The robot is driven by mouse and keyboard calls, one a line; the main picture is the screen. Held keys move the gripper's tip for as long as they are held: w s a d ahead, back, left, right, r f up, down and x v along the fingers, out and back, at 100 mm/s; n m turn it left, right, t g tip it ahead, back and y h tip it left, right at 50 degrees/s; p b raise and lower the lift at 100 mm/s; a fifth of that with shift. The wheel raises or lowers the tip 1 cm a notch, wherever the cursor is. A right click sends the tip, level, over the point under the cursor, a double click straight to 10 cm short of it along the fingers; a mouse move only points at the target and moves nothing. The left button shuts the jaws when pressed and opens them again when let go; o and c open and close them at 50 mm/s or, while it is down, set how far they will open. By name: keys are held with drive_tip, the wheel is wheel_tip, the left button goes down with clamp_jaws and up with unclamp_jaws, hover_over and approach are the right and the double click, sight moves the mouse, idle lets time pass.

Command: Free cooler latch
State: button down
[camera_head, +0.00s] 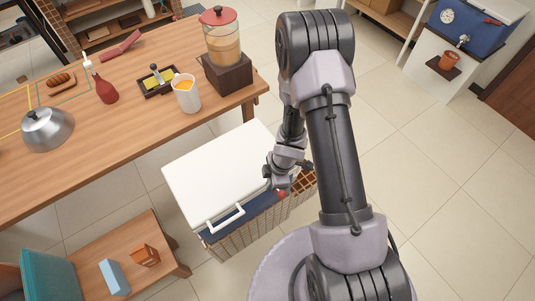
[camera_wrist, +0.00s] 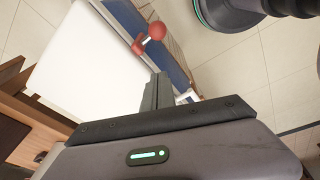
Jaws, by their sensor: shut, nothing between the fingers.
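The cooler has a white lid (camera_head: 222,170) that lies shut on a blue body (camera_head: 245,217), below the wooden table's front edge. The lid (camera_wrist: 95,65) and a strip of the blue body (camera_wrist: 135,18) also show in the wrist view. A red latch with a round knob (camera_wrist: 156,30) sits on the blue side. My gripper (camera_wrist: 158,92) is shut and empty, with its tips near the latch and a visible gap between them in the picture. In the head view my gripper (camera_head: 279,182) is beside the cooler's right side, partly hiding the latch.
A wicker basket (camera_head: 235,240) surrounds the cooler. A low bench (camera_head: 165,250) stands at lower left. The tiled floor (camera_head: 440,170) at right is clear.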

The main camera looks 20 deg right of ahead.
sight(279, 192)
wheel_tip(279, 192, down, 10)
drive_tip(key=d+b, duration=0.1)
drive_tip(key=b, duration=0.5)
drive_tip(key=shift+s+d+r, duration=0.25)
drive_tip(key=shift+d, duration=0.1)
drive_tip(key=shift+r, duration=0.1)
